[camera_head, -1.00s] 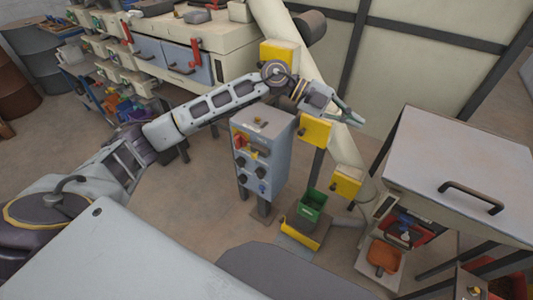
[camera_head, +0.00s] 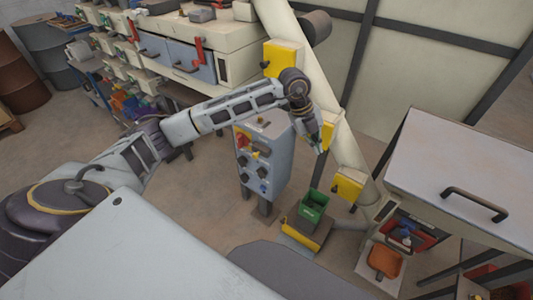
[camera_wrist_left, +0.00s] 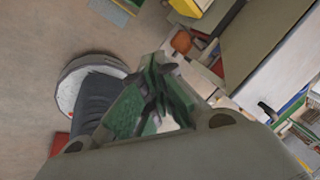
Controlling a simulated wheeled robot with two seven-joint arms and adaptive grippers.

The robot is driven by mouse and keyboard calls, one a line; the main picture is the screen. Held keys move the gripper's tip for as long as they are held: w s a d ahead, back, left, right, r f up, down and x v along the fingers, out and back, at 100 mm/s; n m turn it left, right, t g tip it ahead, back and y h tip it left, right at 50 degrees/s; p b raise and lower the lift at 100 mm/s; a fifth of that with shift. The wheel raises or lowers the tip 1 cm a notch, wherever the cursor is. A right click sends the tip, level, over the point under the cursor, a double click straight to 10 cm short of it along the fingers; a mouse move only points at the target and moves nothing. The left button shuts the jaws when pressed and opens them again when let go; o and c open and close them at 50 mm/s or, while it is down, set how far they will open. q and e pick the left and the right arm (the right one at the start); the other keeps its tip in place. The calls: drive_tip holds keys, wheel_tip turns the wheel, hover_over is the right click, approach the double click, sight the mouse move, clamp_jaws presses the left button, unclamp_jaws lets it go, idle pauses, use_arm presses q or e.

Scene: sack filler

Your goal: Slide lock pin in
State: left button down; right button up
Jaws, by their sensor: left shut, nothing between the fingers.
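I cannot make out the lock pin in either view. My left gripper (camera_head: 320,148) points downward in front of the middle yellow box (camera_head: 329,133) on the slanted pale tube (camera_head: 317,92), partly covering that box. In the left wrist view its green-padded fingers (camera_wrist_left: 156,90) are shut with nothing between them. I cannot tell whether the gripper touches the box. My right gripper is in neither view.
A grey control box (camera_head: 262,165) with knobs stands below my left forearm. A green bin (camera_head: 312,208) stands low on a yellow-edged base. A lower yellow box (camera_head: 348,184) is on the tube. A pale table with a handle (camera_head: 473,203) is at right.

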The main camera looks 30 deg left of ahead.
sight(256, 154)
use_arm(q)
drive_tip(key=s+a+f+n+g+y, duration=0.1)
drive_tip(key=a+n+y, duration=0.5)
drive_tip(key=a, duration=0.6)
drive_tip(key=shift+s+a+n+y, duration=0.3)
drive_tip(key=shift+s+n, duration=0.2)
drive_tip(key=shift+s, duration=0.2)
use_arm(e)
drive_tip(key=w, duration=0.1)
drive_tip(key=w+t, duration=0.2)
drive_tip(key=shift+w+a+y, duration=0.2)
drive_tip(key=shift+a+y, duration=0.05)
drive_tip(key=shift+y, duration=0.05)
use_arm(q)
drive_tip(key=shift+f, duration=0.1)
drive_tip(key=shift+f, duration=0.15)
drive_tip(key=a+f+p, duration=0.1)
drive_tip(key=a+f, duration=0.4)
drive_tip(key=f, duration=0.6)
drive_tip(key=shift+w+a, duration=0.3)
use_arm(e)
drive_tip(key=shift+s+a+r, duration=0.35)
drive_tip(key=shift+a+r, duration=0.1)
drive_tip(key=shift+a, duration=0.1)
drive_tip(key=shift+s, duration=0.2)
